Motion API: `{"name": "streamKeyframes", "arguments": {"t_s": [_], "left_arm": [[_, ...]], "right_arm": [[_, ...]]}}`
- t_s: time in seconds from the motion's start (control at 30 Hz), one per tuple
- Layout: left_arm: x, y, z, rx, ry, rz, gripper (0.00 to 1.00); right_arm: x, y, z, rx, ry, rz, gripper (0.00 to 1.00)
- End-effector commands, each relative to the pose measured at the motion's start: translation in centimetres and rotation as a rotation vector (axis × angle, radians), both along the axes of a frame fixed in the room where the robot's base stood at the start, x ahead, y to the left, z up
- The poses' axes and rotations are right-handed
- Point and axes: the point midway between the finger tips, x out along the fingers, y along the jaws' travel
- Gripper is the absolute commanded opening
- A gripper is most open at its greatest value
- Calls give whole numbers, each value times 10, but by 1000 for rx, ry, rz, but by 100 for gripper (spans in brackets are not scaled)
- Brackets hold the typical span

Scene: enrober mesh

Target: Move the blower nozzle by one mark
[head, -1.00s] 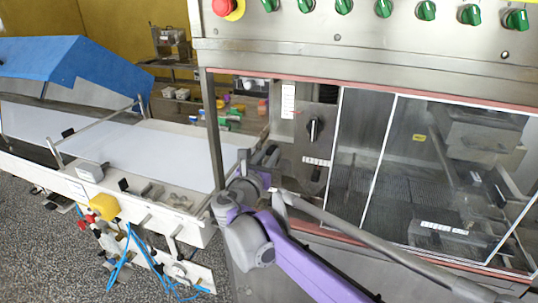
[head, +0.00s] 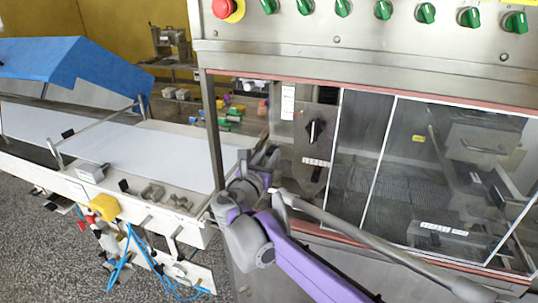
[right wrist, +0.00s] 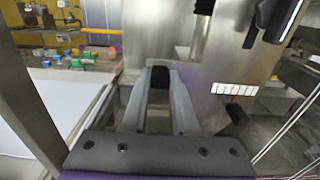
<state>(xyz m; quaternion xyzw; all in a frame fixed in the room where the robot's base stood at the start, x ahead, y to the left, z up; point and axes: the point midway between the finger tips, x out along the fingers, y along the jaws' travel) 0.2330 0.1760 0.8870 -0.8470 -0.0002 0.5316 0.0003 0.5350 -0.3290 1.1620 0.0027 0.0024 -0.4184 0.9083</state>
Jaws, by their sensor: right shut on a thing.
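The grip seems to belong to the blower nozzle, but the nozzle body cannot be made out. A white strip of marks (head: 315,162) is on the plate, right of the gripper; it also shows in the right wrist view (right wrist: 234,89). My left gripper is not in view.
Clear panels (head: 372,160) close the housing to the right. A steel post (head: 213,130) stands close left of the gripper. The white belt (head: 150,150) lies farther left, with several small coloured things behind it.

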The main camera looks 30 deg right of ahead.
Motion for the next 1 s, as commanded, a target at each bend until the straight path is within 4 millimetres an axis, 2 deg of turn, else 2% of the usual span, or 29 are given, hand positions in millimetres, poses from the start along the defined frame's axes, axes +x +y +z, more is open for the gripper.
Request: {"name": "streamKeyframes", "arguments": {"t_s": [0.03, 0.27, 0.3, 0.43, 0.47, 0.77, 0.87, 1.0], "left_arm": [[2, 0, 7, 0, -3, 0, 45], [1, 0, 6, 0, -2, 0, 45], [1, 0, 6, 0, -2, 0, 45], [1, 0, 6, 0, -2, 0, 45], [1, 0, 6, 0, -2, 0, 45], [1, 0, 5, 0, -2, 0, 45], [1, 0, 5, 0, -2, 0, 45], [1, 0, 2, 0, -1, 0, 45]], "right_arm": [[1, 0, 11, -9, -3, -1, 0], [1, 0, 10, -12, -3, -1, 0], [1, -1, 10, -12, -2, -1, 31], [1, 0, 10, -10, -2, -1, 54], [1, 0, 9, -10, -2, -1, 57], [0, 1, 8, -7, -2, 0, 57], [-5, 7, 8, -7, -2, 1, 57], [-20, 25, 8, -7, -2, 4, 57]]}}
